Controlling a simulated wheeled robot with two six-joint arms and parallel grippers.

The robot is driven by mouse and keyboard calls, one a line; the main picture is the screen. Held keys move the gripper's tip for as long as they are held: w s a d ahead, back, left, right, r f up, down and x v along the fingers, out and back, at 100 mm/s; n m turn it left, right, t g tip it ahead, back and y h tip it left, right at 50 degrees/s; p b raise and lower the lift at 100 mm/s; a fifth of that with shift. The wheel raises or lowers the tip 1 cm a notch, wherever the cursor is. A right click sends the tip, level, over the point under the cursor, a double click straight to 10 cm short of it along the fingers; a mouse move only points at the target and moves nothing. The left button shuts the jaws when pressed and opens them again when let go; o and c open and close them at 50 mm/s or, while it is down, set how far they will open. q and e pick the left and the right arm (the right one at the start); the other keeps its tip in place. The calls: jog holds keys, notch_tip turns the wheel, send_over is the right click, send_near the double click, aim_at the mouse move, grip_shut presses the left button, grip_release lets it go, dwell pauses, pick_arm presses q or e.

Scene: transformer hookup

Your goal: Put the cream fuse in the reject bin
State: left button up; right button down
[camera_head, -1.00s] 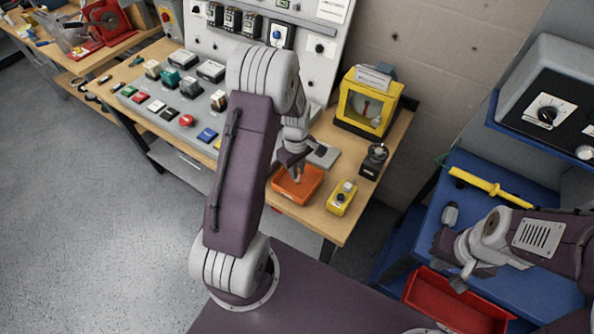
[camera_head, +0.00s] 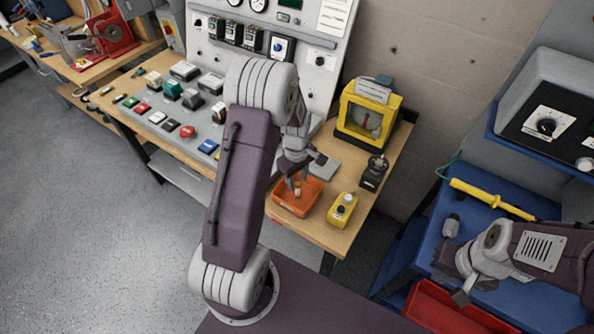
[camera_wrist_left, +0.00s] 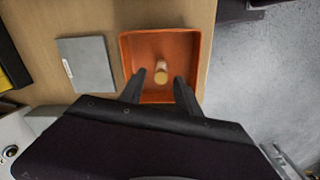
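The cream fuse (camera_head: 298,188) shows below my left gripper (camera_head: 297,183), within the outline of the orange bin (camera_head: 282,207). In the left wrist view the fuse (camera_wrist_left: 161,72) stands roughly end-on over the floor of the orange bin (camera_wrist_left: 206,50). The left fingers (camera_wrist_left: 159,84) are spread on either side, with clear gaps to the fuse. I cannot tell whether the fuse touches the bin floor. My right gripper (camera_head: 462,294) is above the red bin (camera_head: 440,308); its finger opening is not clear.
A yellow button box (camera_head: 342,209) stands right of the orange bin, with a dark device (camera_head: 374,173) behind it. A grey plate (camera_wrist_left: 86,64) lies beside the bin. The yellow-framed case (camera_head: 367,115) stands further back. The wooden bench edge is close in front.

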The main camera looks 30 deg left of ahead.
aim_at(297, 183)
pick_arm(q)
notch_tip(297, 183, up, 10)
jog(key=s+d+f+m+t, duration=0.1)
jog(key=s+d+m, duration=0.6)
jog(key=s+m, duration=0.5)
jog(key=shift+s+d+f+m, duration=0.15)
jog(key=shift+s+d+m, duration=0.25)
jog(key=shift+m, duration=0.5)
